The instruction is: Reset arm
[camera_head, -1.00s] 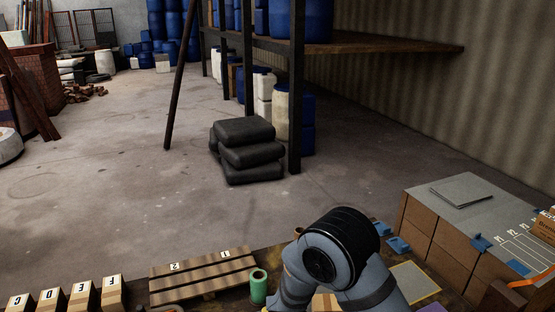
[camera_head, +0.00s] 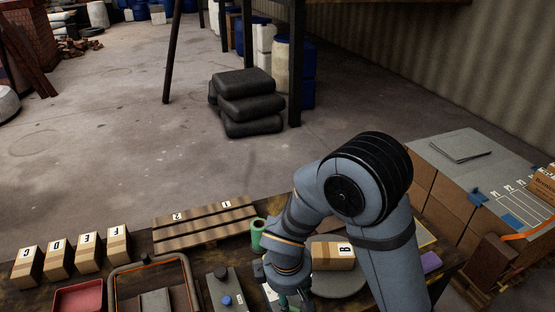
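My arm rises from the bottom right and bends down over the workbench. Its wrist points down at the bottom edge, and my gripper (camera_head: 292,301) is only partly in frame there, so its fingers cannot be made out. A cardboard box marked B (camera_head: 333,256) sits on a round grey plate (camera_head: 345,284) just right of my wrist, apart from it as far as I can see. A green cylinder (camera_head: 257,235) stands just behind and left of the wrist.
Boxes C (camera_head: 26,268), D (camera_head: 59,258), E (camera_head: 89,253) and F (camera_head: 117,245) line the left. A slatted rack (camera_head: 205,226) lies behind a handled frame (camera_head: 150,262). A red tray (camera_head: 79,298) and a dark device with a blue knob (camera_head: 226,289) are in front. Stacked cartons (camera_head: 449,206) stand right.

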